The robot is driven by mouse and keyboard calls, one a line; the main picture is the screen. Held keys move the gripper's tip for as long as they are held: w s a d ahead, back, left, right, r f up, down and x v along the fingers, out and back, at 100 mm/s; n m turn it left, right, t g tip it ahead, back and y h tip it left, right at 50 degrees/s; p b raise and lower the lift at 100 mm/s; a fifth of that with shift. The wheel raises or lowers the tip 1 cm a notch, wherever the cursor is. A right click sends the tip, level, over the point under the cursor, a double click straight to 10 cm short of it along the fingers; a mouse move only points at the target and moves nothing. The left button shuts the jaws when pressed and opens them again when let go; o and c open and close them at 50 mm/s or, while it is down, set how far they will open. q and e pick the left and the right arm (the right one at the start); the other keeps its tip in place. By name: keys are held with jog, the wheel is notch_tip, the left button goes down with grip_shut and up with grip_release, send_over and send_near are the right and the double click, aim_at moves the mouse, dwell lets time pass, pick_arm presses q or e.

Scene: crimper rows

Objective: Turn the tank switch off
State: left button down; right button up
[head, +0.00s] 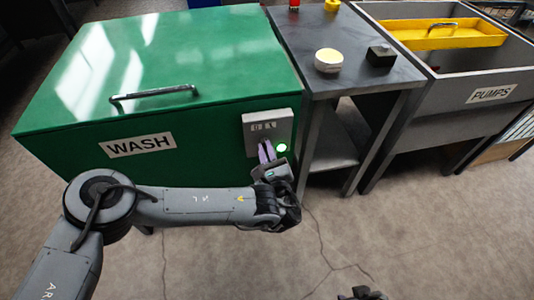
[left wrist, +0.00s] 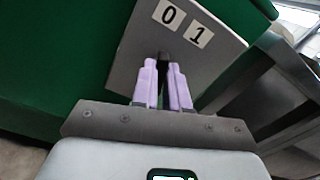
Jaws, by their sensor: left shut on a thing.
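The green wash tank (head: 200,50) has a grey switch box (head: 268,128) on its front, and a green light (head: 282,148) is lit there. In the left wrist view the switch plate (left wrist: 130,55) bears the labels 0 and 1. A dark switch lever (left wrist: 163,60) stands below them. My left gripper (head: 266,150) is at the box, its pale purple fingers (left wrist: 163,75) shut on the lever. The fingers hide part of the lever, so I cannot tell its exact setting. A dark part, seemingly of my right gripper (head: 360,293), shows at the bottom edge; its fingers are not clear.
A grey side table (head: 350,95) stands right of the tank, with a round cream-topped thing (head: 328,61) and a black block (head: 380,56) on it. A grey bin marked PUMPS (head: 450,100) holds a yellow tray (head: 440,38). The floor in front is clear.

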pick_arm(q)
jog(key=shift+a+f+n+b, duration=0.15)
jog(key=shift+n+b, duration=0.4)
jog(key=shift+n, duration=0.45)
jog(key=c, duration=1.1)
grip_release()
jog(key=shift+c, duration=0.2)
